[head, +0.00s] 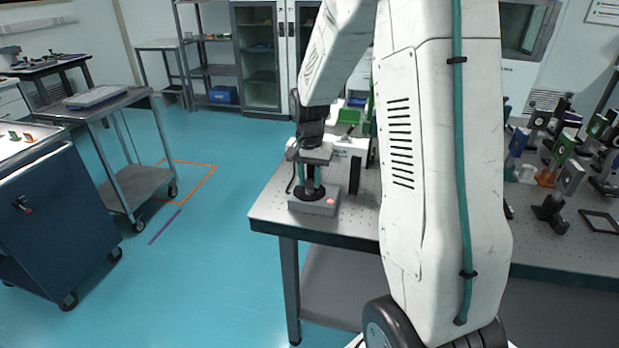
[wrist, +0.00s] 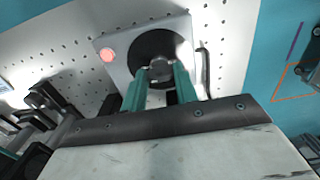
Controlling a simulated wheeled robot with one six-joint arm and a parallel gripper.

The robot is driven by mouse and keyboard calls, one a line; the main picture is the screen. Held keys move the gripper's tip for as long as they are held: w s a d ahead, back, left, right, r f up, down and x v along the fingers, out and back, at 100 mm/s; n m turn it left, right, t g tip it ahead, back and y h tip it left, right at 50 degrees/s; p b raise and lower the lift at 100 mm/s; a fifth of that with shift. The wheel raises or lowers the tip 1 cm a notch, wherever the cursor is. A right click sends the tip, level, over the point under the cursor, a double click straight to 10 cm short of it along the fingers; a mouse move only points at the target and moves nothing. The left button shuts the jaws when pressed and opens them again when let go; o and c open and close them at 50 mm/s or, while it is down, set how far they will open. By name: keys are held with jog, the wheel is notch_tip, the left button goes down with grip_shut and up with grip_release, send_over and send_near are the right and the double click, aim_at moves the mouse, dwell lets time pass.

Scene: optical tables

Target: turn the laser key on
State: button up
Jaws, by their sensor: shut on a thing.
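The laser key box is a small grey box (head: 314,206) on the near left corner of the optical table. In the wrist view its grey face (wrist: 120,50) carries a round black dial and a red lit button (wrist: 107,55). The key (wrist: 160,68) is a small grey piece at the middle of the dial. My gripper (wrist: 162,78) has teal fingers and points down at the dial. The fingers are shut on the key, one on each side. In the head view my gripper (head: 313,186) stands over the box and hides the key.
The perforated optical table (head: 270,208) has its left edge close to the box. Mounted optics (head: 571,178) crowd its right side. A grey cart (head: 140,180) and a dark blue cabinet (head: 60,225) stand on the left. Open blue floor lies between them and the table.

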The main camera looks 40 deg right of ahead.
aim_at(310, 180)
dwell(0.4)
jog(key=o, duration=1)
jog(key=shift+r, duration=0.1)
notch_tip(310, 180, up, 8)
jog(key=shift+f, duration=0.15)
